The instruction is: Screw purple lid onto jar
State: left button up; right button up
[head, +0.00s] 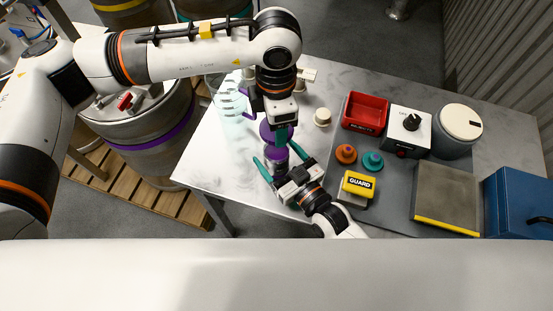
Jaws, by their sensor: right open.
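A purple round piece (267,134) shows beside and below my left gripper (281,134), which points down from above with teal fingertips. A second purple piece (276,155) sits just nearer, between the spread teal fingers of my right gripper (276,157). I cannot tell which purple piece is the lid and which belongs to the jar, since the grippers cover much of both. My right gripper is open around the nearer piece, apparently without closing on it. Whether my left gripper is shut on the farther piece is hidden by its own wrist.
On the table (215,150) stand a cream knob-like piece (322,117), an orange piece (346,155), a teal piece (373,161), a yellow GUARD block (358,184), a red tray (366,98), a white dial box (396,125), a grey canister (448,143) and a blue case (515,190).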

jog(key=shift+w+a, duration=0.25)
jog(key=shift+w, duration=0.05)
jog(key=c, duration=1.5)
pick_arm(q)
jog(key=shift+f, duration=2.5)
jog(key=shift+f, duration=0.1)
jog(key=shift+f, duration=0.8)
jog(key=shift+d+f, duration=0.1)
jog(key=shift+f, duration=0.45)
